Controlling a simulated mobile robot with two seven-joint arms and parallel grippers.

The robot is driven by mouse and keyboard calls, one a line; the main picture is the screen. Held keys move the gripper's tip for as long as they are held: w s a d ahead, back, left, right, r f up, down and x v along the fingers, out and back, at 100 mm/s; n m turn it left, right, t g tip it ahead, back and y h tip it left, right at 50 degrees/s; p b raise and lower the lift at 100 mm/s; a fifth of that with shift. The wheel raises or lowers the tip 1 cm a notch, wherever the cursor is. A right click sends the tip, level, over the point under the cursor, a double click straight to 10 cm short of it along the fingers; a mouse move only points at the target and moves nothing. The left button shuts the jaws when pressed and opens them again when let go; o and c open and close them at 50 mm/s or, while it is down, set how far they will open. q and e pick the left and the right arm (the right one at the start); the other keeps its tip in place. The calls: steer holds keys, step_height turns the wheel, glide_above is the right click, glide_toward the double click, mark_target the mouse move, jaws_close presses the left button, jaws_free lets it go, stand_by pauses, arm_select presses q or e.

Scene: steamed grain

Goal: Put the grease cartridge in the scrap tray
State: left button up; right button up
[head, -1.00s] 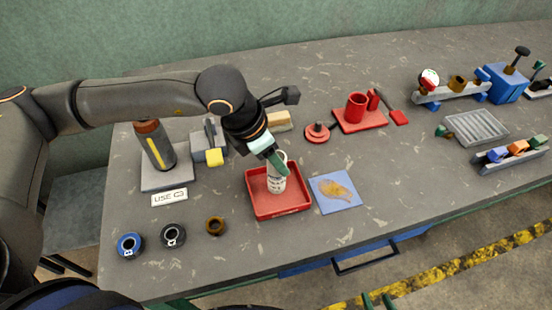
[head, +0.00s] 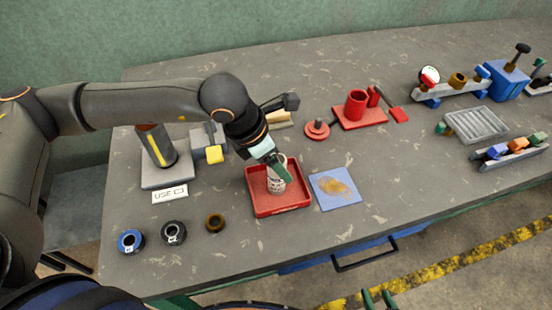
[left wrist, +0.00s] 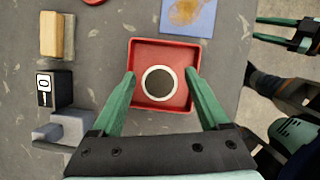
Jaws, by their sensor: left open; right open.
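The grease cartridge (head: 276,186) is a white cylinder with dark print, and it stands in the red scrap tray (head: 284,209). In the left wrist view the cartridge (left wrist: 158,86) shows end-on as a pale ring with a dark middle, inside the tray (left wrist: 178,47). My left gripper (head: 279,172) is over the tray and hides the cartridge's top in the head view. Its open fingers (left wrist: 160,76) stand either side of the cartridge, with a gap on each side. My right gripper (head: 378,299) is open and empty off the bench's front edge.
A blue mat (head: 322,196) with a brown stain lies just right of the tray. A red stand (head: 362,120) is farther back. Bare bench lies in front of the tray.

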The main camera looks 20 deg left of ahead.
arm_select(q)
steer(key=shift+r, duration=0.45)
steer(key=v, duration=1.1)
steer(key=shift+s+r, duration=0.15)
steer(key=shift+a, duration=0.1)
stand_by(0.6)
